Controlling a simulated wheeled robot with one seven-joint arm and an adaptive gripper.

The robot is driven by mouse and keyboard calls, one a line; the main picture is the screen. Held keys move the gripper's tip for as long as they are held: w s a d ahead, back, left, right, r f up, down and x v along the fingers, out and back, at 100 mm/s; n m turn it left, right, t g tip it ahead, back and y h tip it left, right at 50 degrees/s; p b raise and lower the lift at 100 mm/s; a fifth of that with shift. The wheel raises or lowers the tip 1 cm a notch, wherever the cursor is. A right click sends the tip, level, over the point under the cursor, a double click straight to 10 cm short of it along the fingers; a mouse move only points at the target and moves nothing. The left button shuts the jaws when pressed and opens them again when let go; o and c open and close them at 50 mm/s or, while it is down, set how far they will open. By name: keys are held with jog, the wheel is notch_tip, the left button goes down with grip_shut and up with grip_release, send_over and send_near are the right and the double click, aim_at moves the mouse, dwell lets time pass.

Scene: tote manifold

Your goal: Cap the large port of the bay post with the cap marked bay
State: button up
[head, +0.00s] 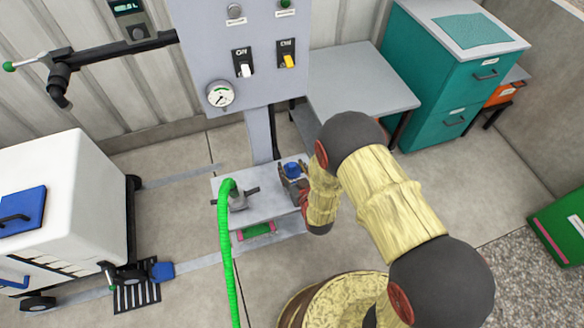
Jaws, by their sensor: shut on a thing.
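The bay post looks to be the grey pedestal (259,135) that carries the control panel, with a grey shelf (262,210) low on it. My gripper (291,178) is over the right part of this shelf. It is shut on a small blue piece (291,169), which looks like a cap; no marking on it can be read. Whether the cap touches a port under it cannot be told, as the fingers and my arm hide that spot. A grey fitting (238,199) with a green hose (226,245) on it stands on the left part of the shelf.
The control panel (240,60) has a gauge and switches. A white tank cart (60,200) stands at left, below a dark swing arm (105,52). A grey table (360,80) and teal cabinet (455,75) stand at the back right. A green box (565,225) lies at far right.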

jog(key=shift+f+b, duration=1.85)
jog(key=shift+f, duration=0.45)
jog(key=o, duration=1.3)
jog(key=shift+o, duration=0.4)
jog(key=v, duration=1.2)
jog(key=shift+c, duration=0.3)
